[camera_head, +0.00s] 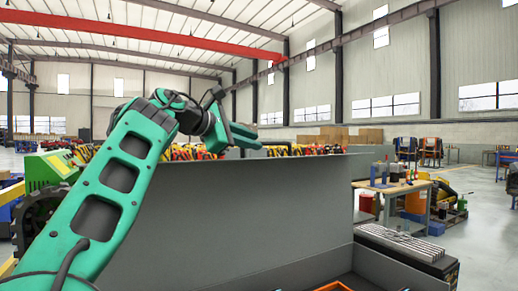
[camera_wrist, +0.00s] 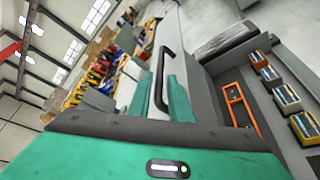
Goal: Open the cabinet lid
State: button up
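The grey cabinet lid (camera_head: 235,215) stands raised and nearly upright in the head view, with part of the cabinet's inside showing below it. In the wrist view the lid (camera_wrist: 200,85) runs up the middle, and a black bar handle (camera_wrist: 163,62) is on it. My green gripper (camera_head: 246,137) is over the lid's top edge. In the wrist view its two fingers (camera_wrist: 163,95) stand apart, with the lower part of the handle seen between them. Whether they touch the handle I cannot tell.
Inside the cabinet are an orange frame (camera_wrist: 235,100) and several small boxes (camera_wrist: 287,95). A ribbed grey block (camera_head: 400,241) lies at the cabinet's right side. A wooden workbench (camera_head: 390,187) stands behind it at right, with open floor beyond.

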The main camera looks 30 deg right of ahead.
aim_at(265, 144)
jog(key=x, duration=0.6)
grip_shut()
